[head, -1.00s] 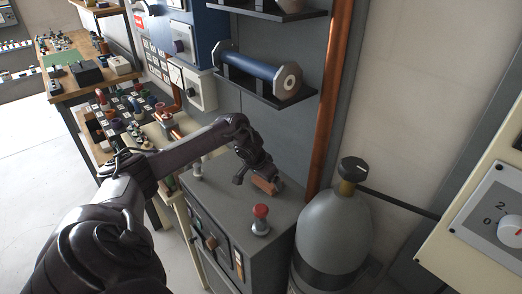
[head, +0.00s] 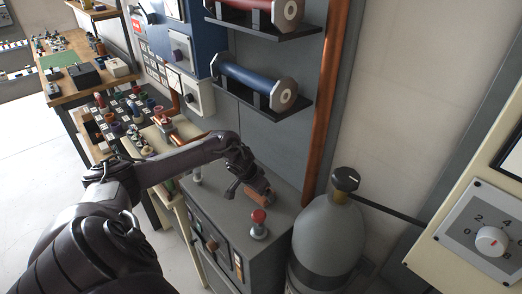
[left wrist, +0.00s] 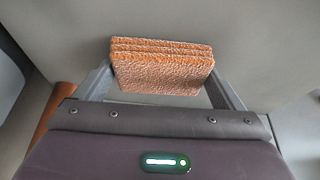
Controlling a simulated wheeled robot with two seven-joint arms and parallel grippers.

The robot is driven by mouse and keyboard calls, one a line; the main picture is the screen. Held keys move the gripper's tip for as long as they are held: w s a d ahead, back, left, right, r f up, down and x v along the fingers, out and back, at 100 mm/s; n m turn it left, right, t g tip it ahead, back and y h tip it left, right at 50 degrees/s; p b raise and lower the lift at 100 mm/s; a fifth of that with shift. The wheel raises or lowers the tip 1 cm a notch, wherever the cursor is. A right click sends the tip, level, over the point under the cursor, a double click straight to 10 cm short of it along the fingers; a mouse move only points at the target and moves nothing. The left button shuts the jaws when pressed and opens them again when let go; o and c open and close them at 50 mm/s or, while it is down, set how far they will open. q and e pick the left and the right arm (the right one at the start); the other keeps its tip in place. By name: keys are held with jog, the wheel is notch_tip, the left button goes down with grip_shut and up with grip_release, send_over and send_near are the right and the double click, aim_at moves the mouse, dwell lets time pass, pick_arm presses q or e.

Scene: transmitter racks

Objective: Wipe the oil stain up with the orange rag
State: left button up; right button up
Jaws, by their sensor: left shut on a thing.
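The orange rag (head: 260,194) is a folded, layered pad. My left gripper (head: 247,191) is shut on it above the grey cabinet top (head: 283,205), towards its back edge. In the left wrist view the rag (left wrist: 160,70) sits between the two fingers of my left gripper (left wrist: 160,82), with a plain grey surface behind it. I cannot tell whether the rag touches the cabinet top. No oil stain can be made out in either view; the arm and rag cover part of the top. My right gripper is not in view.
A red-capped button (head: 258,222) stands on the cabinet top near the rag. A grey gas cylinder (head: 327,235) stands to the right. Shelves with a blue cylinder (head: 250,80) hang above. A copper pipe (head: 325,100) runs up the wall.

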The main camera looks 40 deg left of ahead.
aim_at(253, 197)
pick_arm(q)
jog(key=shift+s+p, duration=0.8)
jog(key=shift+s, duration=0.05)
jog(key=shift+s+a+p, duration=0.1)
jog(key=shift+s+p, duration=0.5)
jog(key=shift+s, duration=0.2)
jog(key=shift+s+a+f, duration=0.1)
jog(key=shift+s+f, duration=0.05)
jog(key=shift+s, duration=1.45)
jog(key=shift+w+b, duration=0.55)
jog(key=shift+w, duration=0.5)
jog(key=shift+w+d+b, duration=0.15)
jog(key=shift+w+b, duration=0.25)
jog(key=shift+w, duration=0.8)
jog(key=shift+w+d+b, duration=0.1)
jog(key=shift+w+b, duration=0.25)
jog(key=shift+w, duration=0.8)
jog(key=shift+w+d+b, duration=0.15)
jog(key=shift+w+b, duration=0.45)
jog(key=shift+w, duration=0.9)
